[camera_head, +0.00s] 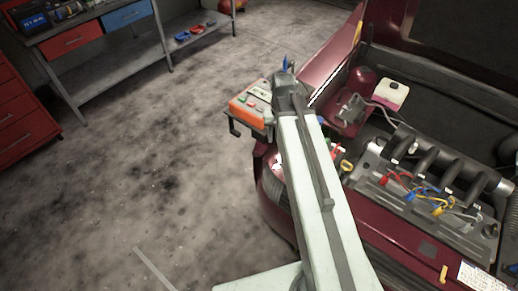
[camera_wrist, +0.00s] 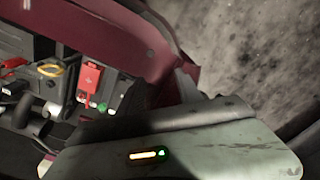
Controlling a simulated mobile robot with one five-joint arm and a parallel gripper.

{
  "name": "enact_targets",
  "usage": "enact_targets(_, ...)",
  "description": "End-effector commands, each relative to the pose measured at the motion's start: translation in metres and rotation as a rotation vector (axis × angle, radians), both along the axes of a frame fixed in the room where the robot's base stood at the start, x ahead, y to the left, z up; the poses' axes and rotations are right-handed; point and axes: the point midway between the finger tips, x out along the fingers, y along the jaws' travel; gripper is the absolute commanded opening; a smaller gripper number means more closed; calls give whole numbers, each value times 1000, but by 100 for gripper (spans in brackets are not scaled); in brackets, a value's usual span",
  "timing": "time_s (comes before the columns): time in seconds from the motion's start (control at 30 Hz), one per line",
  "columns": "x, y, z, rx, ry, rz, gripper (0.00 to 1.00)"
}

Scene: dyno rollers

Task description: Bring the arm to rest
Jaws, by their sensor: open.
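My arm reaches up from the bottom of the head view, over the front edge of a dark red car. My gripper (camera_head: 286,72) is at its far end, small and partly hidden by the wrist, and it is open. I see nothing held in it. An orange and grey device (camera_head: 248,106) with coloured buttons sits just left of the arm's end, at the car's front corner; I cannot tell whether they touch. In the wrist view, a pale link of mine with a small lit indicator fills the bottom.
The open engine bay (camera_head: 430,165) lies right of my arm, with coloured wires and clips (camera_head: 412,190). A red clamp (camera_wrist: 90,76) and a yellow loop (camera_wrist: 49,69) show in the wrist view. A workbench (camera_head: 130,62) and red cabinet (camera_head: 22,115) stand left. The floor between is clear.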

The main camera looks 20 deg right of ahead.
Motion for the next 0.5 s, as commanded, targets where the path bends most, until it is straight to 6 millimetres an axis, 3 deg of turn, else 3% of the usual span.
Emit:
enact_targets(0.03,-19,35,0,1,2,88,42)
enact_targets(0.17,-37,86,0,4,7,230,42)
enact_targets(0.27,-40,96,0,5,7,262,42)
enact_targets(0.5,-38,95,0,5,7,259,42)
